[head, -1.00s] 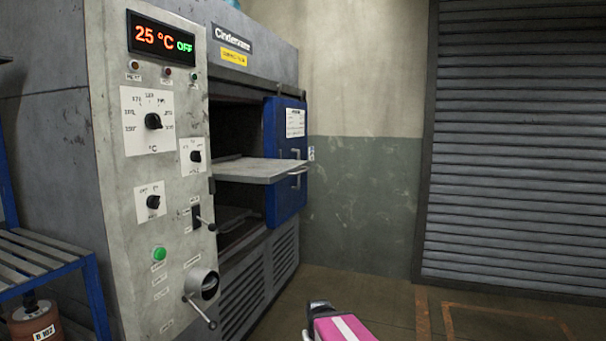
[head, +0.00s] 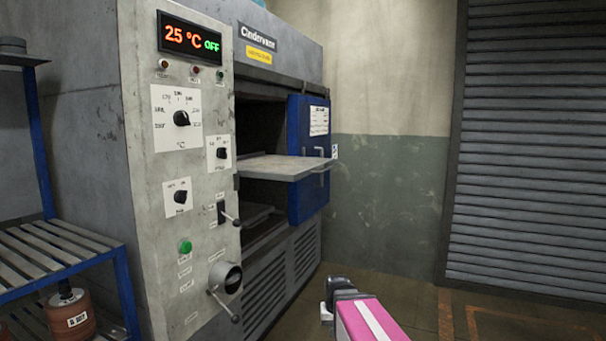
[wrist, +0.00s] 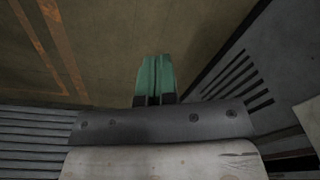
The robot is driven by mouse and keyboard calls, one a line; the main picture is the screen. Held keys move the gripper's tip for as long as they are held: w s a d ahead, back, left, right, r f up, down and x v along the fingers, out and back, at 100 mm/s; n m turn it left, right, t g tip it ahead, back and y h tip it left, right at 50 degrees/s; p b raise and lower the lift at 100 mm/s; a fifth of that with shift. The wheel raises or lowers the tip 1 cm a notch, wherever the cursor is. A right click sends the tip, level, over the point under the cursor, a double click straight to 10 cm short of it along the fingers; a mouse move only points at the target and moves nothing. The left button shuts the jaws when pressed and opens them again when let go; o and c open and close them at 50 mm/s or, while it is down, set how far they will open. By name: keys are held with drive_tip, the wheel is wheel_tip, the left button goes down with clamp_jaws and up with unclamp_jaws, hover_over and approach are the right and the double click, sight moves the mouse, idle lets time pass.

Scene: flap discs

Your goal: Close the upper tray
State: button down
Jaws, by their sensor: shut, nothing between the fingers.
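The blue oven door (head: 308,200) stands open at the far side of the opening. My gripper (head: 328,312) is low in the head view, in front of and below the upper tray, apart from it. In the wrist view its green fingers (wrist: 155,78) are together with nothing between them, over the floor.
The oven's control panel (head: 190,240), with knobs, levers and a protruding round port, stands left of the opening. A blue-framed rack (head: 60,250) is at far left. Open floor lies to the right, before a grey shutter (head: 530,150).

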sight(300, 172)
drive_tip(key=w+a+r+m+t, duration=0.1)
drive_tip(key=w+r, duration=0.4)
drive_tip(key=r, duration=0.4)
drive_tip(key=w+r+t+y, duration=0.1)
drive_tip(key=w+r, duration=0.5)
drive_tip(key=r, duration=0.2)
drive_tip(key=w+a+r+m+t, duration=0.1)
drive_tip(key=w+r, duration=0.4)
drive_tip(key=r, duration=0.4)
drive_tip(key=w+a+r+m+t+y, duration=0.1)
drive_tip(key=w+r+m+t, duration=0.2)
drive_tip(key=r, duration=2.7)
drive_tip(key=shift+n, duration=0.5)
drive_tip(key=shift+w+a+f, duration=1)
drive_tip(key=shift+w+f, duration=0.3)
drive_tip(key=shift+w, duration=0.1)
drive_tip(key=shift+w+a+f, duration=0.95)
drive_tip(key=shift+w+f, duration=0.3)
drive_tip(key=shift+w, duration=0.1)
drive_tip(key=shift+w+a+f, duration=1)
drive_tip(key=shift+w+f, duration=0.3)
drive_tip(key=shift+w, duration=0.1)
